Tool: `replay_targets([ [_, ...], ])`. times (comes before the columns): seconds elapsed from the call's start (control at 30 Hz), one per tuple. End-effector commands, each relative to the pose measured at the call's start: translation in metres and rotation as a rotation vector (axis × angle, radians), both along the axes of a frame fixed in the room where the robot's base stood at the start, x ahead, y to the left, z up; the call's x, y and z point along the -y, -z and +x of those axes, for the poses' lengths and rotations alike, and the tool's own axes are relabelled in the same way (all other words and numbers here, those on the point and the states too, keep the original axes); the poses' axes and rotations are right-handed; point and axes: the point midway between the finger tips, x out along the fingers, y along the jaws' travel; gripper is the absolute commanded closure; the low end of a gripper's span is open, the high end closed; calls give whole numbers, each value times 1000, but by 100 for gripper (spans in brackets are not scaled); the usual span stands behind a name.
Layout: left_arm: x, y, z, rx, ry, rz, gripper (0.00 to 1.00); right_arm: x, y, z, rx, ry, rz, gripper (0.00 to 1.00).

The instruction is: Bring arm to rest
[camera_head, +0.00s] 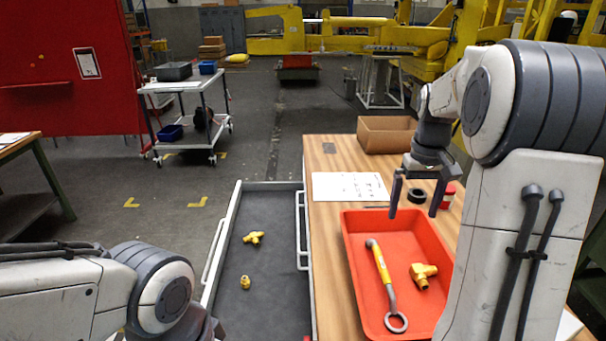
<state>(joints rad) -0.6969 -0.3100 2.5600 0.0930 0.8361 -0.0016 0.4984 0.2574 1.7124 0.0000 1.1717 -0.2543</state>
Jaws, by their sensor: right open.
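My right arm comes in from the right, and its gripper (415,201) hangs open and empty above the far end of a red tray (359,298). The fingers point down and stand apart. The red tray lies on a wooden workbench and holds a yellow-handled wrench (380,262) and a brass fitting (423,274). My left arm shows at the lower left, bent, with its gripper out of view.
An open grey drawer (272,274) left of the bench holds brass fittings (253,238) (245,282). A paper sheet (349,186), a cardboard box (385,134) and a red can (448,196) are on the bench. A white cart (187,86) stands farther back on open floor.

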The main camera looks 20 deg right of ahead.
Motion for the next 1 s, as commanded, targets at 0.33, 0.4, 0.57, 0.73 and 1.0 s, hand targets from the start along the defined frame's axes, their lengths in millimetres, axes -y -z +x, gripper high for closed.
replay_targets([
  [0.33,0,22,0,0,-1,0,100,-131,27,-6,20,-239,16,0],
  [0.4,0,29,0,0,-1,0,100,-174,38,-20,26,-323,22,0],
  [0.57,0,44,0,0,-2,0,100,-254,64,-71,36,-510,42,0],
  [0.73,0,58,0,0,-2,0,100,-307,95,-138,40,-697,62,0],
  [1.0,0,68,0,0,-3,0,100,-328,125,-206,41,-865,82,0],
])
